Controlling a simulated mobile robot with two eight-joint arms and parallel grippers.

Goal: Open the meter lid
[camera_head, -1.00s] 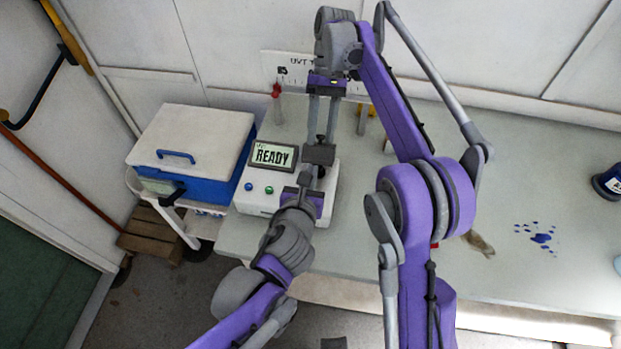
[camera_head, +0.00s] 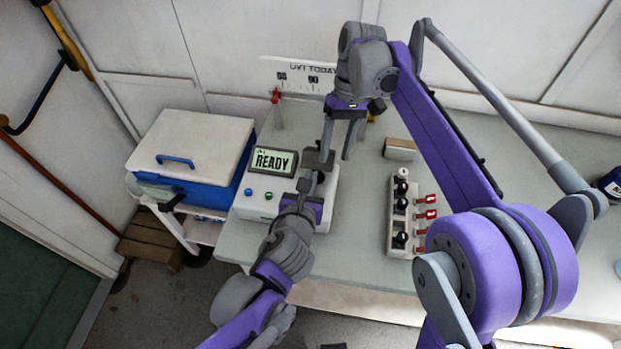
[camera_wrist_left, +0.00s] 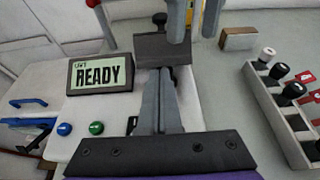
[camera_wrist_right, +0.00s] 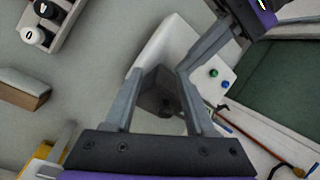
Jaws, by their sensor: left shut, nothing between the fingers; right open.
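The meter (camera_head: 250,203) is a white box with a READY screen (camera_head: 273,160) and blue and green buttons, at the left of the bench. A dark grey lid-like plate (camera_head: 319,159) stands at its right part; it also shows in the left wrist view (camera_wrist_left: 163,48) with a black knob. I cannot tell how far it is tilted. My left gripper (camera_wrist_left: 160,88) is shut and empty, its fingertips close to the plate's near edge. My right gripper (camera_head: 339,150) is open just beyond and above the plate, which appears between its fingers in the right wrist view (camera_wrist_right: 160,92).
A blue cooler with a white top (camera_head: 195,135) stands on a cart left of the bench. Right of the meter are a rack (camera_head: 396,215) with black-topped items and red tags, and a small brown-fronted block (camera_head: 399,149). A red-topped post (camera_head: 277,105) stands behind the meter.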

